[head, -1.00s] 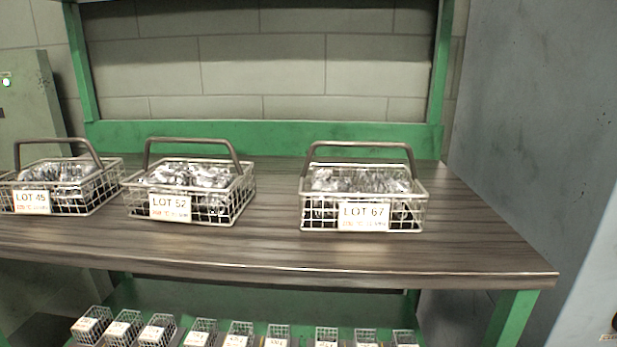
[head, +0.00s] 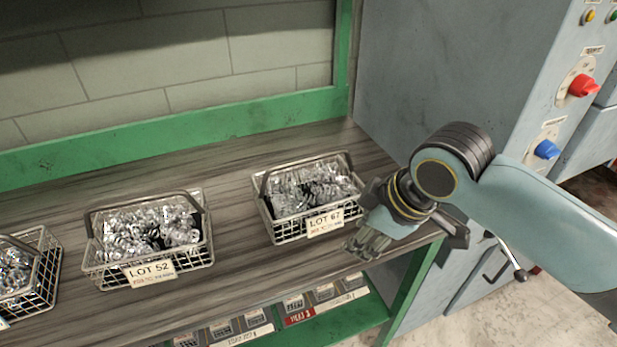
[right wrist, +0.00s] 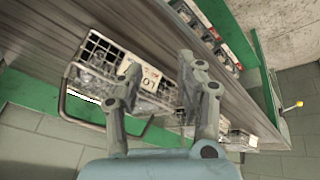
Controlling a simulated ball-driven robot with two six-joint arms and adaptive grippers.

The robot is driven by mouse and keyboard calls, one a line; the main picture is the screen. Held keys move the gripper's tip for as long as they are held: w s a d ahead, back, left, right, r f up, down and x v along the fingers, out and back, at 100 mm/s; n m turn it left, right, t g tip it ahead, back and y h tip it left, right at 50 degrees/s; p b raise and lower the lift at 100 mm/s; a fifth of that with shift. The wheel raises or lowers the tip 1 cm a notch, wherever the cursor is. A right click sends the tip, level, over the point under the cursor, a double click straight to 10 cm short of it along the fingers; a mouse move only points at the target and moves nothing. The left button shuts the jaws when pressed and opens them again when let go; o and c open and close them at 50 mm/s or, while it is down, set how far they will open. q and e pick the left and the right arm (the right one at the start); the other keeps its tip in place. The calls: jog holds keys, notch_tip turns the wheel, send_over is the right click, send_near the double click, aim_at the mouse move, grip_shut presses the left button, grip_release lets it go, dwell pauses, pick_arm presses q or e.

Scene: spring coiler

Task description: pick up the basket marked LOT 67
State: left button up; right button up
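The basket marked LOT 67 (head: 268,218) is a wire basket full of shiny metal parts. It stands on the dark wooden bench top with its white tag facing the front edge, and its dark handle lies low over the rim. My right gripper (head: 368,240) is at its front right, beside the tag and partly over the bench edge. In the right wrist view the right gripper (right wrist: 160,72) is open and empty, fingers wide apart, with a tagged wire basket (right wrist: 98,47) just beyond, its tag partly hidden. My left gripper is out of view.
The basket marked LOT 52 (head: 196,257) stands to the left, and another basket (head: 50,285) is at the left edge. A green back rail (head: 170,135) runs behind. A grey machine cabinet (head: 430,80) stands close on the right. A lower shelf holds small bins.

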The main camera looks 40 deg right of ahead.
aim_at(308, 158)
jog(key=w+d+r+n+t+y+p, duration=0.2)
jog(key=w+d+r+n, duration=0.2)
jog(key=w+r+n, duration=0.7)
jog(key=shift+m, duration=0.5)
jog(key=shift+w+a+r+p+x, duration=0.1)
jog(key=shift+p+x, duration=0.05)
jog(key=shift+x, duration=1.5)
jog(key=shift+w+a+r+p+x, duration=0.1)
jog(key=shift+p+x, duration=0.05)
jog(key=shift+x, duration=1.5)
jog(key=shift+w+a+r+p+x, duration=0.1)
jog(key=shift+p+x, duration=0.05)
jog(key=shift+x, duration=1.5)
jog(key=shift+d, duration=0.1)
grip_shut()
jog(key=shift+r, duration=0.1)
